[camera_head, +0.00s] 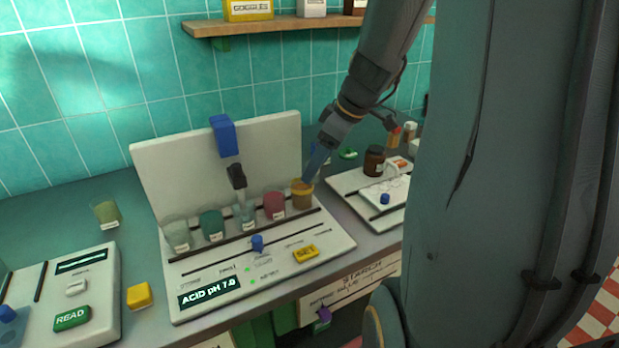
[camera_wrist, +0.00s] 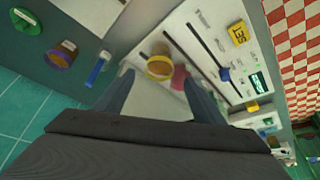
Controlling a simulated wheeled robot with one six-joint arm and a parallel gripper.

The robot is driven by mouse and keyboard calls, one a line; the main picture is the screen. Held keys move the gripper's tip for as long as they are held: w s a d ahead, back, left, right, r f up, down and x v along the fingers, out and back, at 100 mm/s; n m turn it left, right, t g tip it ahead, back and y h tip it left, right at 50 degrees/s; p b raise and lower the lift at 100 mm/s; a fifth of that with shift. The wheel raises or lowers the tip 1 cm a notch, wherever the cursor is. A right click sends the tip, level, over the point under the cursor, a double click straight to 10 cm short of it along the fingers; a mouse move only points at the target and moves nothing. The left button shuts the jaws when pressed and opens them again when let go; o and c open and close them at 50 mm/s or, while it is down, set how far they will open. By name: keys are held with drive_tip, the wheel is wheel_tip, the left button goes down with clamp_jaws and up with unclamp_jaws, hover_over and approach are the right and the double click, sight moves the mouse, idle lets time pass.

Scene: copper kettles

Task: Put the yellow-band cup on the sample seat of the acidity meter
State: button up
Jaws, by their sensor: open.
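A cup with a yellow-orange band (camera_head: 302,196) stands at the right end of a row of cups on the acidity meter (camera_head: 190,275), whose display reads "ACID pH 7.0". In the wrist view its yellow rim (camera_wrist: 160,68) lies just beyond and between my fingertips. My gripper (camera_head: 308,176) is open, pointing down at this cup from the upper right; I cannot tell whether the fingers reach around it. The meter's dark probe (camera_head: 237,178) hangs under a blue block above a clear bluish cup (camera_head: 246,216). The sample seat cannot be made out clearly.
A red cup (camera_head: 275,206) stands close beside the banded cup, then a teal cup (camera_head: 212,226) and a pale cup (camera_head: 177,236) farther left. A brown jar (camera_head: 375,160) stands to the right. A device with a READ button (camera_head: 72,318) is at the lower left.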

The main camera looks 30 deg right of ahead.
drive_tip(key=s+a+f+m+g+h, duration=0.1)
drive_tip(key=s+a+f+m, duration=0.1)
drive_tip(key=s+a, duration=0.2)
drive_tip(key=s+a+f+m+g+h, duration=0.1)
drive_tip(key=s+a+f+m, duration=0.1)
drive_tip(key=s+a+f, duration=0.1)
drive_tip(key=s+a+f+m+g, duration=0.1)
drive_tip(key=s+a+f+m, duration=0.1)
drive_tip(key=s+a, duration=0.2)
drive_tip(key=shift+s+a+f+m+h, duration=0.1)
drive_tip(key=shift+s+a+m+h, duration=0.1)
drive_tip(key=shift+a, duration=0.2)
drive_tip(key=shift+s+a+f+m+h, duration=0.1)
drive_tip(key=shift+s+a+m+h, duration=0.1)
drive_tip(key=shift+a, duration=0.2)
drive_tip(key=shift+s+a+f+m, duration=0.25)
drive_tip(key=shift+s+a+m, duration=0.15)
drive_tip(key=shift+a, duration=0.05)
